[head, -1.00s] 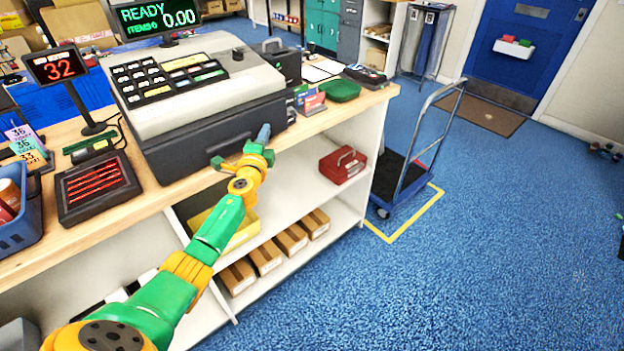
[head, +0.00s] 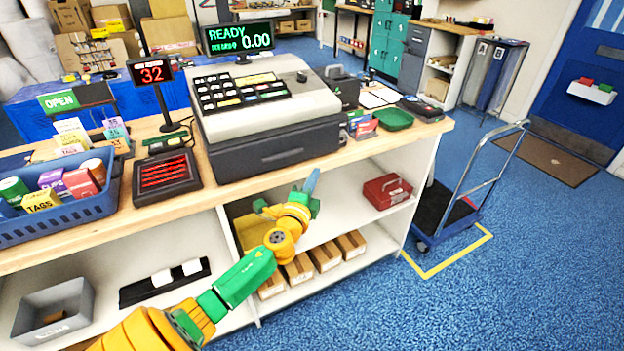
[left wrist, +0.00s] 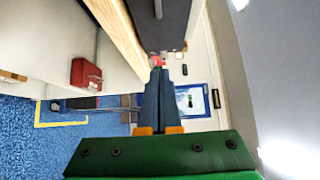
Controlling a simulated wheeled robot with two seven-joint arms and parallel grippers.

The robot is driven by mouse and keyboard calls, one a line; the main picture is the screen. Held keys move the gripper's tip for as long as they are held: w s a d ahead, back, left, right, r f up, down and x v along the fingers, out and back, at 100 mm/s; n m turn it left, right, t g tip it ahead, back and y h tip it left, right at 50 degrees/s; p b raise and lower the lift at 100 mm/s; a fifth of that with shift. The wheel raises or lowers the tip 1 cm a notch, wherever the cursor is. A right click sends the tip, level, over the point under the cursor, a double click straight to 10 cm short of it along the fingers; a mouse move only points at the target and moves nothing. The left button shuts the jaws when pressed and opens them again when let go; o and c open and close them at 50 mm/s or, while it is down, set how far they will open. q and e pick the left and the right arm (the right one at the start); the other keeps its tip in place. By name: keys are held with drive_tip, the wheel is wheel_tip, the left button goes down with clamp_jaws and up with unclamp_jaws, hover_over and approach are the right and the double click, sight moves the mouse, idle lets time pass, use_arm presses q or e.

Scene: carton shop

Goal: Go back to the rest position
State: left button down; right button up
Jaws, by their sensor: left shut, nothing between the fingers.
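My left gripper (head: 312,182) reaches in from the bottom left of the head view, on a green and orange arm. Its blue fingers are shut with nothing between them. It is in front of the counter (head: 377,155), below the cash register (head: 275,152) and its closed drawer. In the left wrist view the shut blue fingers (left wrist: 158,88) point along the counter's front edge. My right gripper does not show in either view.
The counter's shelves hold a red box (head: 387,192), several small cartons (head: 326,257) and a grey bin (head: 55,312). A blue basket (head: 60,222) stands on the counter's left. A trolley (head: 445,208) stands right of the counter.

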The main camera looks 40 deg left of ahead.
use_arm(q)
drive_tip(key=s+d+f+n+g+h, duration=0.1)
drive_tip(key=s+d+f+n+g, duration=0.3)
drive_tip(key=f, duration=0.6)
drive_tip(key=s+f+m+g+h, duration=0.1)
drive_tip(key=s+f, duration=0.5)
drive_tip(key=f, duration=0.4)
drive_tip(key=s+d+f+n+g+h, duration=0.1)
drive_tip(key=s+d+f+n+g, duration=0.15)
drive_tip(key=s+f, duration=0.45)
drive_tip(key=s+d+f+n+g+h, duration=0.1)
drive_tip(key=s+d+f, duration=0.3)
drive_tip(key=s, duration=0.4)
drive_tip(key=s+d+f+n+g+h, duration=0.1)
drive_tip(key=s+d+f+n+g, duration=0.1)
drive_tip(key=s+d+f+g, duration=0.2)
drive_tip(key=s+d+f+n+g+h, duration=0.1)
drive_tip(key=s+d+f+n+g, duration=0.1)
drive_tip(key=s+f, duration=0.6)
drive_tip(key=s+d+g, duration=0.1)
drive_tip(key=s+d, duration=0.1)
drive_tip(key=s, duration=0.3)
drive_tip(key=shift+d+n+h, duration=0.15)
drive_tip(key=shift+n+h, duration=0.2)
drive_tip(key=shift+h, duration=0.05)
